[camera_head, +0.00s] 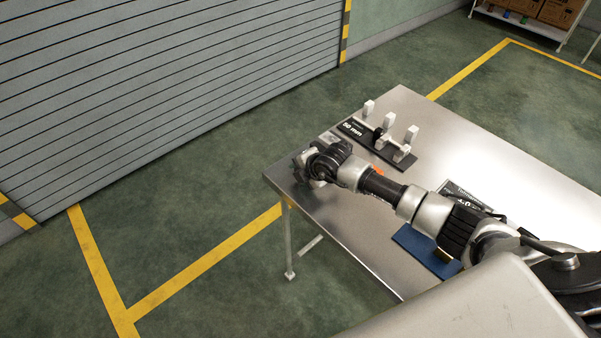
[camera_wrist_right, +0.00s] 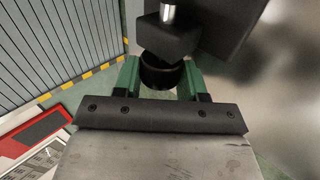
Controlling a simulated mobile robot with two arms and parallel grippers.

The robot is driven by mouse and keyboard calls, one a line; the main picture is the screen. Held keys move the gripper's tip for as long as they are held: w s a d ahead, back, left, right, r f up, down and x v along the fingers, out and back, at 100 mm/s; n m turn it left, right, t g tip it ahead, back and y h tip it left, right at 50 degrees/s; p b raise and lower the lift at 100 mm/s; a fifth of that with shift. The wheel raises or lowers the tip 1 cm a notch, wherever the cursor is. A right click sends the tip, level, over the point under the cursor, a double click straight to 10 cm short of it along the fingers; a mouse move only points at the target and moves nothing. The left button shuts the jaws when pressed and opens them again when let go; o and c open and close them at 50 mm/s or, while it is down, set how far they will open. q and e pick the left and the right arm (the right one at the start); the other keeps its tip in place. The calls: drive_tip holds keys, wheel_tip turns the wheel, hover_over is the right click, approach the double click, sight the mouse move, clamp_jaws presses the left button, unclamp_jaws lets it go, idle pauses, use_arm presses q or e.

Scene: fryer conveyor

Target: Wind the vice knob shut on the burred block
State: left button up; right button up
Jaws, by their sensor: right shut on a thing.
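The vice knob (camera_wrist_right: 160,75) is a dark round piece in the right wrist view. My right gripper (camera_wrist_right: 161,80) has its two green fingers on either side of it and is shut on it. Just beyond the knob are a dark vice block (camera_wrist_right: 165,40) and a short silver rod (camera_wrist_right: 168,12). In the head view my right arm reaches across the metal table, and the gripper (camera_head: 312,168) is at its left corner. The arm hides most of the vice there. I cannot make out the burred block in either view. My left gripper is not in view.
A blue mat (camera_head: 422,250) and a dark printed card (camera_head: 466,194) lie near my forearm. The table's right side is bare.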

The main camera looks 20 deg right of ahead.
drive_tip(key=shift+t, duration=0.5)
drive_tip(key=o, duration=0.9)
drive_tip(key=shift+s+f, duration=0.1)
